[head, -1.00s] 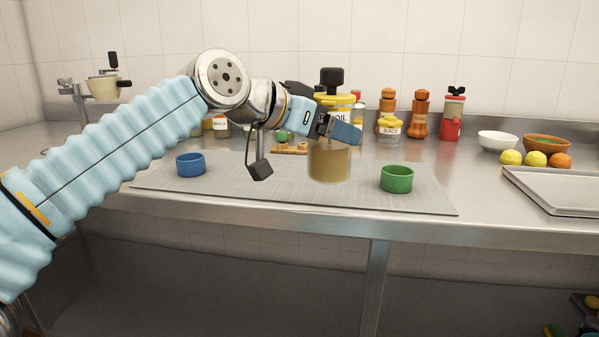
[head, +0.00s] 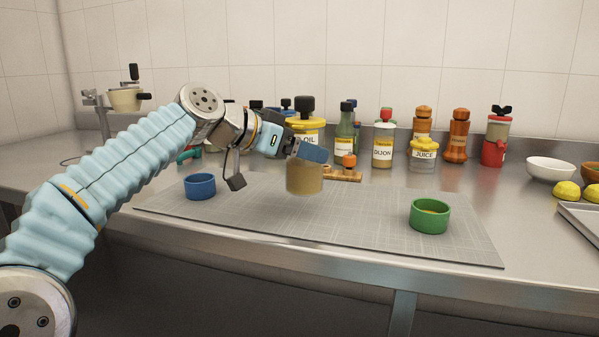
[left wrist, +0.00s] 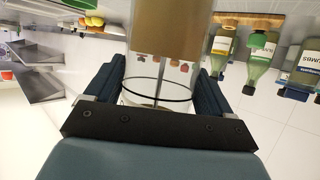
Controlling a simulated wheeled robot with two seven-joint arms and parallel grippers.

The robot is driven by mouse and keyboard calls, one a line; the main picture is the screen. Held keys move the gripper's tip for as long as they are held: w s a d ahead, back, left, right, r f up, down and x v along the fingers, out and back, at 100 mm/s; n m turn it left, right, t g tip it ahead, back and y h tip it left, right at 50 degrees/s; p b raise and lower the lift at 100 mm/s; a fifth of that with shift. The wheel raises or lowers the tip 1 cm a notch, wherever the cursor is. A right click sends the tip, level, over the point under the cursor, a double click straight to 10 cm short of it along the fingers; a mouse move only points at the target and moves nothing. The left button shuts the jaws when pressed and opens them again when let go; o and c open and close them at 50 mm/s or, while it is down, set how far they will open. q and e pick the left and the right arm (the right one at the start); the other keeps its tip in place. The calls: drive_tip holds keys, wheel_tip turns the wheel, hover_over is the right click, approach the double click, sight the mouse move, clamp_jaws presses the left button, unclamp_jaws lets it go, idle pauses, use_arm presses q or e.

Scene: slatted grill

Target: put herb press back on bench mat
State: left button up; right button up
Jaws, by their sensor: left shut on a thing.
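In the left wrist view the press (left wrist: 168,35) stands between the two fingers, with clear wall, a thin rod and tan contents. My right gripper is not in view.
On the mat stand a blue cup (head: 200,186) at left and a green cup (head: 430,215) at right. A wooden board (head: 343,175) lies behind the press. The mat's middle is clear.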

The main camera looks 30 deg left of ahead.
sight(295, 170)
use_arm(q)
drive_tip(key=shift+w+a+f, duration=0.3)
drive_tip(key=shift+w+f, duration=0.05)
drive_tip(key=shift+f, duration=0.2)
drive_tip(key=shift+w+a+f, duration=0.15)
drive_tip(key=shift+f, duration=0.85)
drive_tip(key=shift+w+a+f, duration=0.1)
drive_tip(key=shift+f, duration=0.85)
drive_tip(key=shift+f+b, duration=0.15)
drive_tip(key=shift+b, duration=0.15)
drive_tip(key=o, duration=1.4)
drive_tip(key=shift+c, duration=0.2)
drive_tip(key=shift+r, duration=0.2)
drive_tip(key=shift+s+a+r, duration=0.1)
drive_tip(key=shift+s+a, duration=0.1)
drive_tip(key=shift+s, duration=0.15)
drive_tip(key=v, duration=1.1)
